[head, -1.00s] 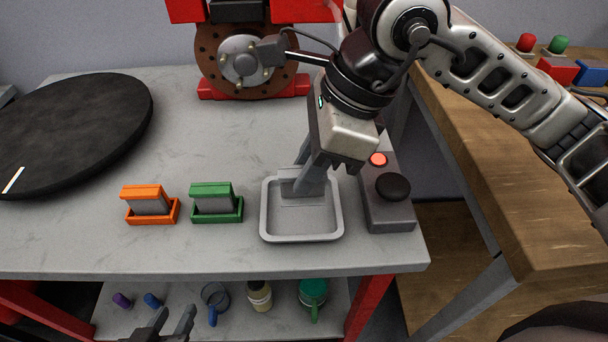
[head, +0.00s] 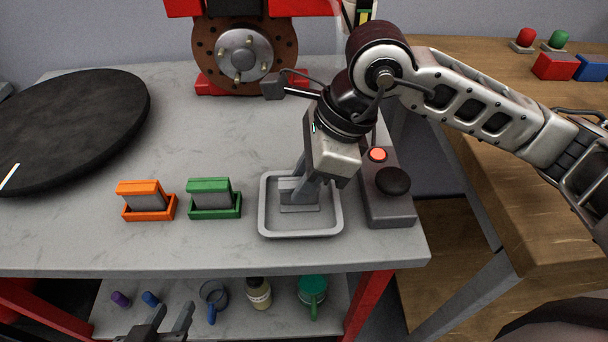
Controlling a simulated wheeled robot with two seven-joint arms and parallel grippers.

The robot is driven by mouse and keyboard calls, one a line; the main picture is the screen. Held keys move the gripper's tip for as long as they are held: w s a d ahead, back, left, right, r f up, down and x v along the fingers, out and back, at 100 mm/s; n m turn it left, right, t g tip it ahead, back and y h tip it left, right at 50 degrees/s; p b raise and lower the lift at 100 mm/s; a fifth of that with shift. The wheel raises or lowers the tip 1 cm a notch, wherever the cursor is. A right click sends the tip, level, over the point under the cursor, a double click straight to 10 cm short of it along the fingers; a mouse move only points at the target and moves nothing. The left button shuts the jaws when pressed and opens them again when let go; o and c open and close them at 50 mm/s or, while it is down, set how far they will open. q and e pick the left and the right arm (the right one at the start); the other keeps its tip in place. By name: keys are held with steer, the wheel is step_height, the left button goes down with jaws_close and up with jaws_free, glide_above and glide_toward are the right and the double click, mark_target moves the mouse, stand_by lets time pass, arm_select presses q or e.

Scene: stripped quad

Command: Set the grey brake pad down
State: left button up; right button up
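The grey brake pad (head: 299,207) is inside the shallow grey tray (head: 262,215), low at its floor; I cannot tell whether it touches. My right gripper (head: 300,190) points down into the tray with its fingers at the pad's upper part, and looks shut on it. The fingers hide part of the pad. My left gripper (head: 168,325) is at the bottom edge, below the tabletop's front, with its two fingers apart and nothing between them.
Orange (head: 147,201) and green (head: 213,199) holders with pads stand left of the tray. A control box (head: 388,210) with a red button and black knob stands close on its right. A black disc (head: 75,125) lies far left, and a brake hub (head: 243,55) stands behind.

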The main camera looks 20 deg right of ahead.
steer(key=shift+o, duration=1.4)
steer(key=shift+r+p, duration=0.25)
steer(key=shift+p, duration=0.05)
steer(key=shift+d+r, duration=0.15)
steer(key=shift+r, duration=0.2)
steer(key=v, duration=1.1)
steer(key=shift+p, duration=0.3)
steer(key=shift+s+r, duration=0.1)
